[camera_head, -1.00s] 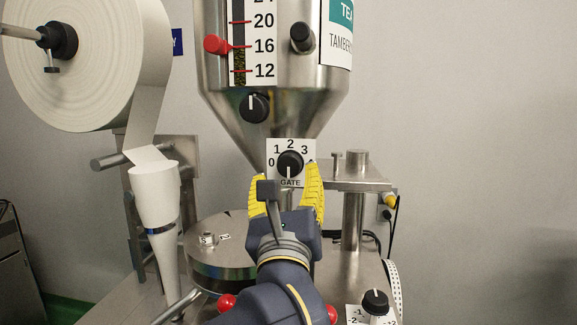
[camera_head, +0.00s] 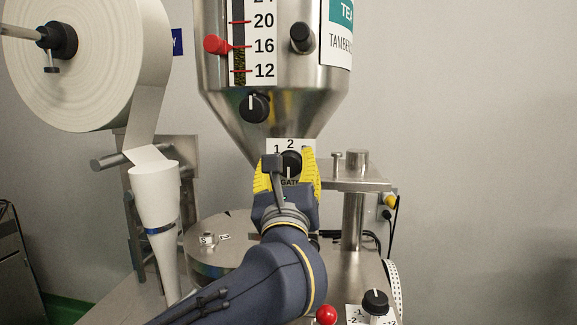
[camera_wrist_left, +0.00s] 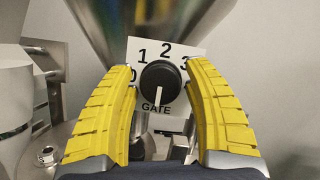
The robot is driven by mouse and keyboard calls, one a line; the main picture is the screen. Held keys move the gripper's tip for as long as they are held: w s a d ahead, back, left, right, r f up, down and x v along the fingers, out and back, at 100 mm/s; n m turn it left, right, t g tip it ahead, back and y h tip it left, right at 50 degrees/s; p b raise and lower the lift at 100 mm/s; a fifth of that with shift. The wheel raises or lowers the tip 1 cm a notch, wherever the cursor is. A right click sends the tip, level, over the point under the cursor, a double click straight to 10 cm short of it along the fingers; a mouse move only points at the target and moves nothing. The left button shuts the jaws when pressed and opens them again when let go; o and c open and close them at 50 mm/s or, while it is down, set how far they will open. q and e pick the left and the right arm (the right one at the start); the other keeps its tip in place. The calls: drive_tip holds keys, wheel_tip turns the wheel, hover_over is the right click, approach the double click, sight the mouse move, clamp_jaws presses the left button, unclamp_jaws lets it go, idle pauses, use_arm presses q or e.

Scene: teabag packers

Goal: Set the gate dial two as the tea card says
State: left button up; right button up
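The black gate dial (camera_head: 290,160) sits on a white plate marked 0 to 3 and GATE, low on the steel hopper. In the left wrist view the dial (camera_wrist_left: 160,83) has its white pointer aimed straight down toward the word GATE. My left gripper (camera_head: 287,165) is open, its yellow fingers on either side of the dial. In the left wrist view its fingertips (camera_wrist_left: 163,75) flank the knob with a small gap at the right; contact at the left is unclear. A tea card (camera_head: 337,40) is cut off at the upper right. My right gripper is not in view.
Above the gate dial are another black knob (camera_head: 255,107), a red level pointer (camera_head: 216,45) and a black knob (camera_head: 302,37). A large paper roll (camera_head: 85,62) stands left. A steel post and bracket (camera_head: 357,162) stand right. Another dial (camera_head: 375,302) is at lower right.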

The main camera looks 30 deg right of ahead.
use_arm(q)
drive_tip(key=c, duration=0.9)
